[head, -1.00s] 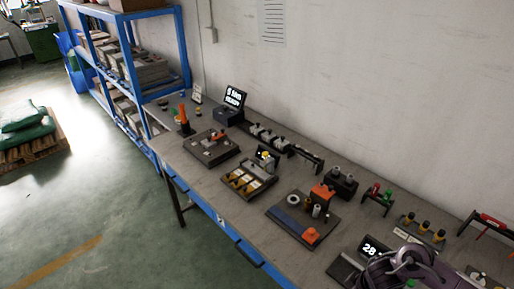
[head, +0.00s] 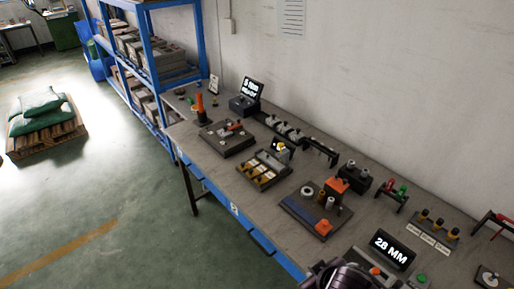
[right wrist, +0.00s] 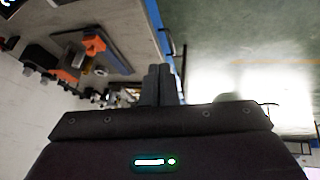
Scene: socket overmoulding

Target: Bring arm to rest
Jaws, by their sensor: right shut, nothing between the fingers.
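My right gripper (right wrist: 159,84) is shut and empty in the right wrist view, its two dark fingers together. The bench and the floor lie beyond it. In the head view, a dark part of my right arm (head: 342,276) shows at the bottom edge, in front of the bench's near edge; its fingers cannot be made out there. My left gripper is in neither view.
The grey workbench (head: 262,222) runs along the wall. On it stand a display reading 28 MM (head: 392,249), a base with orange blocks (head: 309,212), a tray (head: 262,171) and a farther display (head: 249,90). Open floor (head: 130,190) lies left.

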